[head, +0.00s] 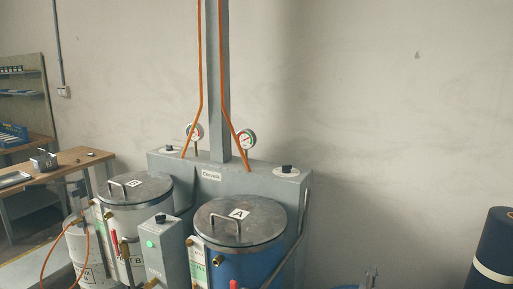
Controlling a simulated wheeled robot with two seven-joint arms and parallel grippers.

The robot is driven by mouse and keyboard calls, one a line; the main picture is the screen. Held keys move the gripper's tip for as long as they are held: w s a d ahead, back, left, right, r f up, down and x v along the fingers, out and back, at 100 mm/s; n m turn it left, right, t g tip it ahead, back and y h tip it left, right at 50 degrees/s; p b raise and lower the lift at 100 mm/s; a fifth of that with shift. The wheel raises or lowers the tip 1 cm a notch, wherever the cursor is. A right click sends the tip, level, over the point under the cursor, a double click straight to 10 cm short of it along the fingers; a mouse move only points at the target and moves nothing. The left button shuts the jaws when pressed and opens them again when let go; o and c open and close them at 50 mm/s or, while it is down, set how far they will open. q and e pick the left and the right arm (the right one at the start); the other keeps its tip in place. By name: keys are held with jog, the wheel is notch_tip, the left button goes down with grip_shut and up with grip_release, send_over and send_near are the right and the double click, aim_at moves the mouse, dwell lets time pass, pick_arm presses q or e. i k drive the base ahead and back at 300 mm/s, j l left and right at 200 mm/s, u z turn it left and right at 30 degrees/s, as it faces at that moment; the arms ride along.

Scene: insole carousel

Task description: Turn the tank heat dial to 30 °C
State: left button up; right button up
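Two black dials on pale round scale plates sit on top of the grey tank machine, a right dial (287,168) behind tank A and a left dial (169,149) behind tank B. Their scale marks are too small to read, so I cannot tell the settings or which is the tank heat dial. Another black knob (160,217) tops the grey control box (165,258), which has a lit green button. Tank A (240,212) is blue with a metal lid; tank B (137,187) is white with a metal lid. I cannot make out either gripper in the head view.
Two round gauges (247,139) and orange hoses stand by the grey column (218,85). A wooden bench (70,163) is at left, a dark blue roll (494,250) at right. A small grey fitting (370,276) at the bottom edge is unclear. Bare wall lies right of the machine.

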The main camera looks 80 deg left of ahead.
aim_at(169, 147)
jog(key=k+j, duration=0.4)
jog(key=j, duration=0.35)
jog(key=k+j, duration=0.4)
jog(key=j, duration=0.3)
jog(key=k+j, duration=0.4)
jog(key=j, duration=0.35)
jog(key=k+j, duration=0.4)
jog(key=j, duration=0.35)
jog(key=k+j, duration=0.4)
jog(key=j, duration=0.35)
jog(key=k+j, duration=0.4)
jog(key=j, duration=0.3)
jog(key=k+j, duration=0.4)
jog(key=j, duration=0.35)
jog(key=k+j, duration=0.4)
jog(key=j, duration=0.35)
